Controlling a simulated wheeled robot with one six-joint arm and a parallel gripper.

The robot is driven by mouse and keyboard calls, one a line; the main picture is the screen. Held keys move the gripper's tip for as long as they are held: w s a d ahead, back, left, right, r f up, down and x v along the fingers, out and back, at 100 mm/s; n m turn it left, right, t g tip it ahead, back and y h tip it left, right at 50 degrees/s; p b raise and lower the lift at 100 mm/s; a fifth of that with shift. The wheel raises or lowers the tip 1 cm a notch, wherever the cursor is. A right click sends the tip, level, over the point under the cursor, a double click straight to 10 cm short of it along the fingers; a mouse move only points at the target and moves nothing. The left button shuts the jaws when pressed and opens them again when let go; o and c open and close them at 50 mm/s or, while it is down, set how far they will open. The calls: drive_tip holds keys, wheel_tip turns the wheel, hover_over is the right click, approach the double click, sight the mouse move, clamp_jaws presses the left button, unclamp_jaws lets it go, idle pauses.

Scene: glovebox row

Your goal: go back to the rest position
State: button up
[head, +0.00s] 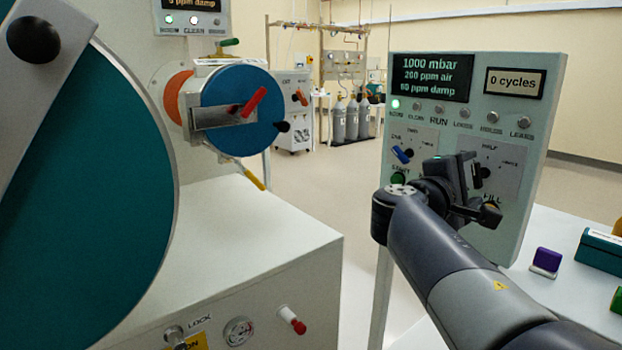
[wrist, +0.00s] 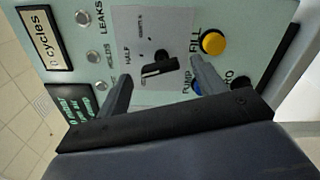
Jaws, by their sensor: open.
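My gripper (head: 474,190) is in front of the pale green control panel (head: 548,85) at the right of the head view. In the wrist view my gripper (wrist: 162,86) is open, with one finger on each side and nothing held. A black knob (wrist: 160,68) on the panel (wrist: 118,12) shows beyond the gap between the fingers, near the word HALF. I cannot tell whether a finger touches the panel. The yellow FILL button (wrist: 213,42) and a partly hidden blue PUMP button (wrist: 196,88) lie near the right finger.
The panel shows 1000 mbar and 0 cycles; its first lamp (head: 395,104) is green. A large teal door (head: 90,200) and a white cabinet (head: 240,240) fill the left. A purple block (head: 547,259) and a teal box (head: 603,250) sit on the right table. Open floor lies behind.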

sight(476, 177)
drive_tip(key=x, duration=0.3)
drive_tip(key=shift+w+d, duration=0.3)
drive_tip(key=shift+s+a, duration=0.1)
